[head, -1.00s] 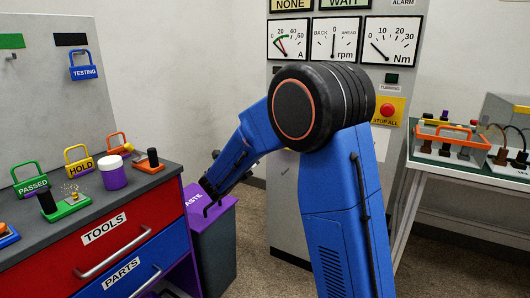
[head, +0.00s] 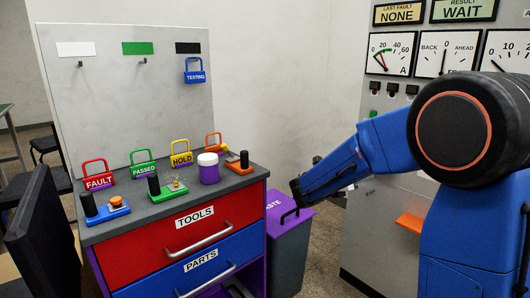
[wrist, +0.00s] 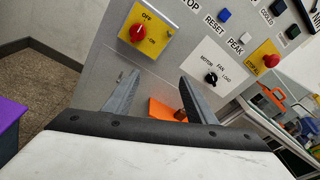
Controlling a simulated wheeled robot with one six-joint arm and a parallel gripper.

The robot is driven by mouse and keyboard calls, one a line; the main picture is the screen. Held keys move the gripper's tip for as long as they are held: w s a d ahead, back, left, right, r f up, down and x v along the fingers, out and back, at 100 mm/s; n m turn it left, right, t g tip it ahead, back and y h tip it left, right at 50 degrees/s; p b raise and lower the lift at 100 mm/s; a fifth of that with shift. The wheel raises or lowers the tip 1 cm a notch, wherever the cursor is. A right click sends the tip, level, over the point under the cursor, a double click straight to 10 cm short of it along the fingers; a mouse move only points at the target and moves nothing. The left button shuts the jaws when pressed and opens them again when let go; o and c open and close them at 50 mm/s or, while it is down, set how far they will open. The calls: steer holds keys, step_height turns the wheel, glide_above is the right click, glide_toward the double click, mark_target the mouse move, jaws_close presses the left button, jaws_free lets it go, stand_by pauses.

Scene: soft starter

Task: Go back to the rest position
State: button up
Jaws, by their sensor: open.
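My arm is blue with a black round joint and reaches to the left in the head view. My gripper (wrist: 155,95) shows in the wrist view with its two grey fingers spread apart and nothing between them. I cannot tell the exact gap to the panel.
A tool cabinet (head: 240,182) stands to the left, with several padlocks, a white-lidded purple jar (head: 208,168) and small coloured blocks on top. A board behind it holds a blue TESTING padlock (head: 194,70). A dark chair-like object (head: 45,235) is at far left.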

steer(key=s+d+f+m+g+y, duration=0.25)
steer(key=s+m, duration=0.55)
steer(key=s, duration=0.5)
steer(key=s+d+f+m+g+y, duration=0.1)
steer(key=s+d+m+g+y, duration=0.25)
steer(key=s+m, duration=0.6)
steer(key=s+a+f+m+t+y, duration=0.1)
steer(key=s+a+m+y, duration=0.3)
steer(key=s, duration=0.5)
steer(key=s+a+f+m+t+y, duration=0.1)
steer(key=s+a+m+y, duration=0.3)
steer(key=s+a+m, duration=0.4)
steer(key=shift+s+a+f, duration=0.65)
steer(key=shift+s+f, duration=0.15)
steer(key=shift+s, duration=0.45)
